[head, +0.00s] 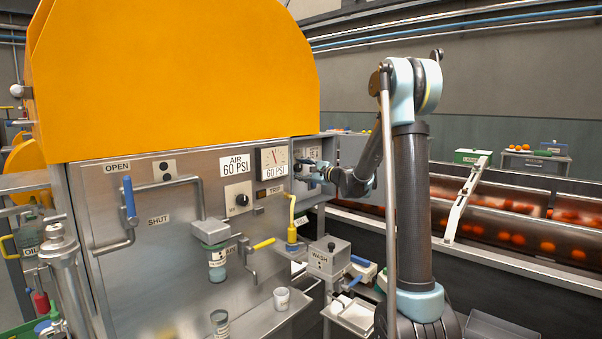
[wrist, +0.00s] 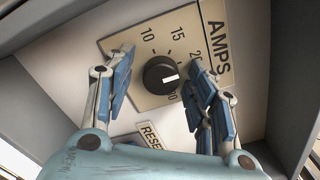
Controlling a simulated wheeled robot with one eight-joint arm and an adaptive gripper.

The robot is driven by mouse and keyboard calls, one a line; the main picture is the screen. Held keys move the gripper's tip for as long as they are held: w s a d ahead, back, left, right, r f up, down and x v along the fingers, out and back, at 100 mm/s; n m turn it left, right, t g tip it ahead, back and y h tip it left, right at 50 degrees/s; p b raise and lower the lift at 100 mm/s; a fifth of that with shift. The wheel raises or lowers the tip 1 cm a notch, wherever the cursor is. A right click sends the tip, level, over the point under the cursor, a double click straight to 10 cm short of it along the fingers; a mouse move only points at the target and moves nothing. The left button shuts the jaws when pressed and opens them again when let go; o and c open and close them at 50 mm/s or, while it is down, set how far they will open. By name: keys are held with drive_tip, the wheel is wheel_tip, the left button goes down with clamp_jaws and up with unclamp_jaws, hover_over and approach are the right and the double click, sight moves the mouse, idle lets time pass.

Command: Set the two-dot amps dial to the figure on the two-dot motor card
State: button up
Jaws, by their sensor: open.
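The amps dial (wrist: 160,75) is a black round knob with a white pointer line, on a cream plate (wrist: 128,41) marked AMPS. The figures 10, 15 and 20 show around it, with another partly covered below right. The pointer line aims right in the wrist view, past the 20, toward my right finger. My gripper (wrist: 163,76) is open with its blue-padded fingers on either side of the knob; I cannot tell whether they touch it. In the head view my gripper (head: 318,173) is at the grey box and covers the dial. I cannot make out the two-dot motor card.
A RESET label (wrist: 152,135) lies below the dial plate, and grey box walls close in both sides.

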drive_tip(key=c, duration=1.1)
drive_tip(key=shift+o, duration=0.2)
drive_tip(key=shift+n, duration=0.3)
drive_tip(key=n, duration=0.4)
drive_tip(key=shift+s, duration=0.1)
drive_tip(key=shift+f+n, duration=0.1)
drive_tip(key=shift+n, duration=2.1)
